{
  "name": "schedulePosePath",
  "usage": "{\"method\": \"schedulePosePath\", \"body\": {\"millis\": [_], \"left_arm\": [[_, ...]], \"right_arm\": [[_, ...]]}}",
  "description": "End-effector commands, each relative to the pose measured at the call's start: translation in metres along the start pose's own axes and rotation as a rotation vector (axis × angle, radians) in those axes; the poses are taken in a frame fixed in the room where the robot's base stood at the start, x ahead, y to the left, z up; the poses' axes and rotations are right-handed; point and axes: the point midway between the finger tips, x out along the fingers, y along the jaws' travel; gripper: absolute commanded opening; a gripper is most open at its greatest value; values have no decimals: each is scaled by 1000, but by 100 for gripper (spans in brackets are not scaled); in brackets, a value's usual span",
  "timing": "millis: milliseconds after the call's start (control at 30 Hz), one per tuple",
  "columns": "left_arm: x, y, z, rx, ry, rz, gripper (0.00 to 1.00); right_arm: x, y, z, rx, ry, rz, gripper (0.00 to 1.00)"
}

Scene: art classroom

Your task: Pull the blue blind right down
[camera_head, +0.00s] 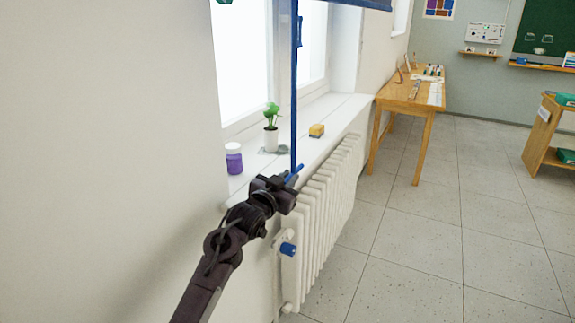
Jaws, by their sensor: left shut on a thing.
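The blue blind (357,3) shows only as a dark blue lower edge at the top of the head view; the rest is out of frame. A long blue pull strap (294,95) hangs down in front of the window and ends in a blue crossbar handle (295,174) near the sill. My left gripper (287,184) is shut on the blue handle, just in front of the sill and above the radiator. Its fingers partly hide the handle. My right gripper is not in view.
The windowsill (330,112) holds a purple jar (233,158), a potted plant (271,130) and a yellow sponge (316,131). A white radiator (325,205) with a blue-capped valve (288,249) stands below. A wooden table (408,92) is further back.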

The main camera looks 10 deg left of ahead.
Motion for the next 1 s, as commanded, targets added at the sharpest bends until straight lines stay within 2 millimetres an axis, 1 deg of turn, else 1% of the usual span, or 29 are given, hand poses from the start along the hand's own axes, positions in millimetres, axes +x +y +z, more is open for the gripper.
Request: {"method": "schedulePosePath", "body": {"millis": [33,200,367,700,733,800,867,1000], "left_arm": [[0,6,15,3,-6,7,0],[0,9,31,3,-4,7,0],[0,10,36,3,-2,7,0],[0,10,36,3,-2,7,0],[0,10,35,3,-1,7,19],[0,10,35,3,-1,6,28],[0,9,35,2,-1,5,36],[0,8,34,1,0,3,36]], "right_arm": [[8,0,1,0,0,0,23],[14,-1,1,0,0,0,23],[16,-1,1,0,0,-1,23],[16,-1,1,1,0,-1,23],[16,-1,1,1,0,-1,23],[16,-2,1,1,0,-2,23],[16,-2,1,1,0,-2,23],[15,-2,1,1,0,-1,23]]}}
